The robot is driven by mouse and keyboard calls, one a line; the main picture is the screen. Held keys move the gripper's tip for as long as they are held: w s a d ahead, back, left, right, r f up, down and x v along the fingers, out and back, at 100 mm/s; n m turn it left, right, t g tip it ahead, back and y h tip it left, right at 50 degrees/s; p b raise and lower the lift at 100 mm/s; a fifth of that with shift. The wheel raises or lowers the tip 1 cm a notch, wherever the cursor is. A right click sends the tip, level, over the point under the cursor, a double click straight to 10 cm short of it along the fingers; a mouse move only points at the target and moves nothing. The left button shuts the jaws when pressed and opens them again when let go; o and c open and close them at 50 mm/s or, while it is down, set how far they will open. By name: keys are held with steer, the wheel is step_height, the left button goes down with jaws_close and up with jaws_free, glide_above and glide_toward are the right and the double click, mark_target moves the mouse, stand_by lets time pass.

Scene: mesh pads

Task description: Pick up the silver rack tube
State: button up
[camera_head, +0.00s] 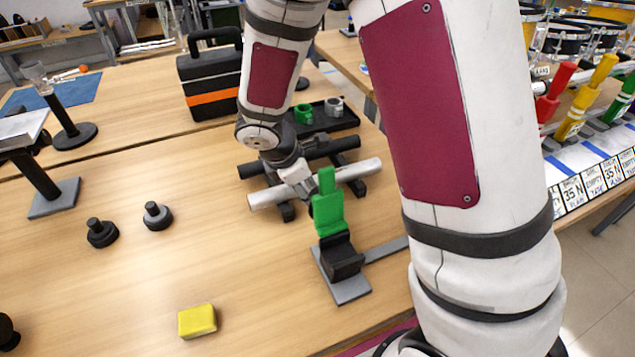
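The silver tube (345,173) lies across a dark rack (287,212) near the middle of the table, slanting up to the right. A dark tube (344,145) lies behind it on the same rack, roughly parallel. My gripper (298,181) points down at the left-middle part of the silver tube and overlaps it in the picture. A pale part at the gripper's end hides some of the tube there. I cannot tell whether the fingers touch the tube or how far apart they are.
A green and black upright clamp (328,208) stands just in front of the rack. A black tray (337,117) with rings lies behind. A yellow block (197,321) and two dark knobs (102,233) sit left, with free tabletop around them. A black toolbox (211,75) stands at the back.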

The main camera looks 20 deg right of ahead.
steer(key=shift+c, duration=0.5)
jaws_close()
